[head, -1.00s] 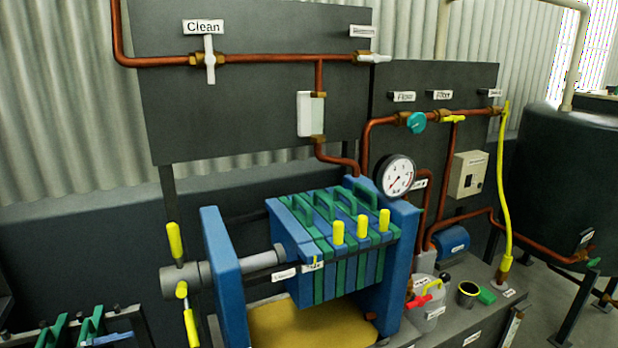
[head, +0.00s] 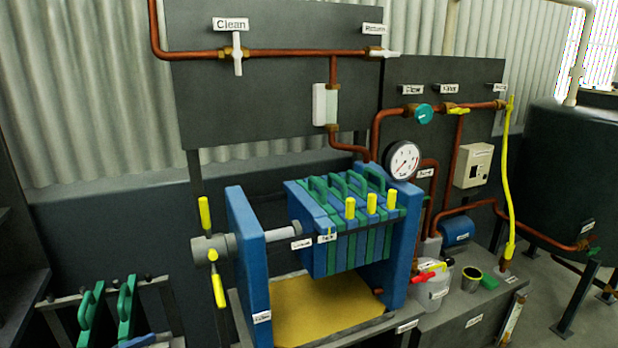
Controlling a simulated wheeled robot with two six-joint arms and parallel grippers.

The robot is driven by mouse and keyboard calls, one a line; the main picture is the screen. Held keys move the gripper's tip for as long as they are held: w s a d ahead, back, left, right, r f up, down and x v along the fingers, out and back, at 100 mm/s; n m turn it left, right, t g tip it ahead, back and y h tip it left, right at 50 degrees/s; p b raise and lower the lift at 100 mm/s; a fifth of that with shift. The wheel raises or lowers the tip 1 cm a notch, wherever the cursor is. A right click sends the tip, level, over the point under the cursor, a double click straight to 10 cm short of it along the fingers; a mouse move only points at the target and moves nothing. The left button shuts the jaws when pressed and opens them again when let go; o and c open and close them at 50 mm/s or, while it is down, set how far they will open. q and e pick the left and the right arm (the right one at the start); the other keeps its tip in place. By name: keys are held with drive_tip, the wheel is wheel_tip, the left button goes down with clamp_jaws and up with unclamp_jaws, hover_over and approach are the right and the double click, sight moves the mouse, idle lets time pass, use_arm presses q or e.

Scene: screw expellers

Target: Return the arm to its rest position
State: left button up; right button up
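Neither of my arms nor either gripper shows in the head view. The blue and green filter press (head: 248,262) stands in the middle, with its plates (head: 345,250) packed against the right end frame. A grey screw shaft (head: 272,236) with yellow handles (head: 204,213) comes in from its left. A yellowish tray (head: 320,308) lies under the plates. What my grippers hold, if anything, cannot be seen.
Copper pipes with valves run over dark panels (head: 280,95) behind the press. A round gauge (head: 403,160) stands above its right end. A dark tank (head: 571,170) is at the right. A rack with green-handled plates (head: 92,315) is at the lower left. Floor shows at the lower right.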

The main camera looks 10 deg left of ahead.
use_arm(q)
drive_tip(key=s+d+f+n+y, duration=0.2)
drive_tip(key=f+n+y, duration=0.35)
drive_tip(key=n, duration=0.75)
drive_tip(key=s+d+f+n+y, duration=0.2)
drive_tip(key=f+n+y, duration=0.3)
drive_tip(key=n, duration=0.7)
drive_tip(key=s+d+f+n+g+y, duration=0.1)
drive_tip(key=s+d+n+g, duration=0.35)
drive_tip(key=s+n, duration=0.45)
drive_tip(key=s+d+f+n+g+y, duration=0.1)
drive_tip(key=s+d+n+g, duration=0.2)
drive_tip(key=s+n+g, duration=0.5)
wheel_tip(320, 180, down, 24)
drive_tip(key=w+a+n+t+p, duration=0.1)
drive_tip(key=w+a+n+t, duration=0.1)
drive_tip(key=w+n, duration=0.1)
drive_tip(key=s+f, duration=0.6)
drive_tip(key=f, duration=0.3)
drive_tip(key=s+a+f+g+p, duration=0.1)
drive_tip(key=s+f, duration=0.6)
drive_tip(key=f, duration=0.2)
drive_tip(key=shift+a+f, duration=0.25)
use_arm(e)
drive_tip(key=s+f, duration=0.4)
drive_tip(key=s, duration=0.3)
drive_tip(key=shift+d+f, duration=0.35)
drive_tip(key=shift+d, duration=0.05)
